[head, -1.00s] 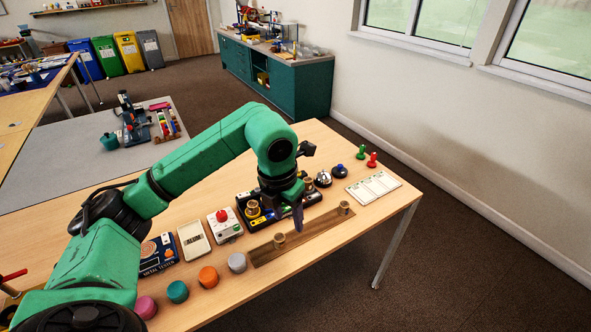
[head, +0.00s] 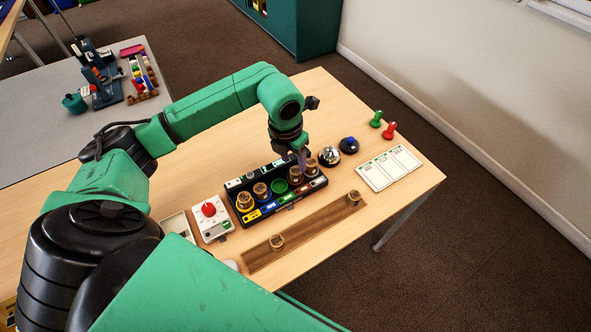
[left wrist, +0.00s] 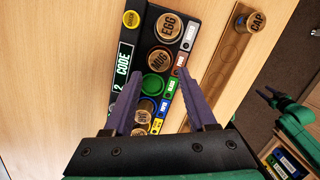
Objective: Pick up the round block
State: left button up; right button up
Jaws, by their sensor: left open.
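Round wooden-topped blocks sit in a black tray (head: 262,213), two on each side of an empty green slot (head: 280,187). My left gripper (head: 303,158) is over the tray's right end. In the left wrist view its purple fingers (left wrist: 162,68) are open and empty, on either side of the MUG block (left wrist: 160,60) and the green slot. Which block is meant I cannot tell.
A white box with a red knob (head: 209,209) is left of the tray. A silver bell (head: 329,156), a blue-topped button (head: 349,144), red (head: 389,130) and green (head: 376,119) pegs and a white card tray (head: 389,168) are to the right. Bare wood lies behind.

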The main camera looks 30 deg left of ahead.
aim_at(295, 171)
pick_arm(q)
jog(key=f, duration=0.1)
jog(key=f+p, duration=0.1)
jog(key=f, duration=0.3)
jog(key=shift+w+d+f+p, duration=0.1)
jog(key=shift+w+f+p, duration=0.1)
jog(key=shift+w+p, duration=0.2)
jog(key=shift+f, duration=0.15)
jog(key=shift+c, duration=0.9)
grip_shut()
pick_arm(e)
jog(key=shift+w+a+r, duration=0.3)
jog(key=shift+w+r, duration=0.15)
jog(key=shift+w, duration=0.05)
jog(key=shift+w+a+r, duration=0.25)
jog(key=shift+w+r, duration=0.2)
pick_arm(q)
jog(key=shift+w, duration=0.1)
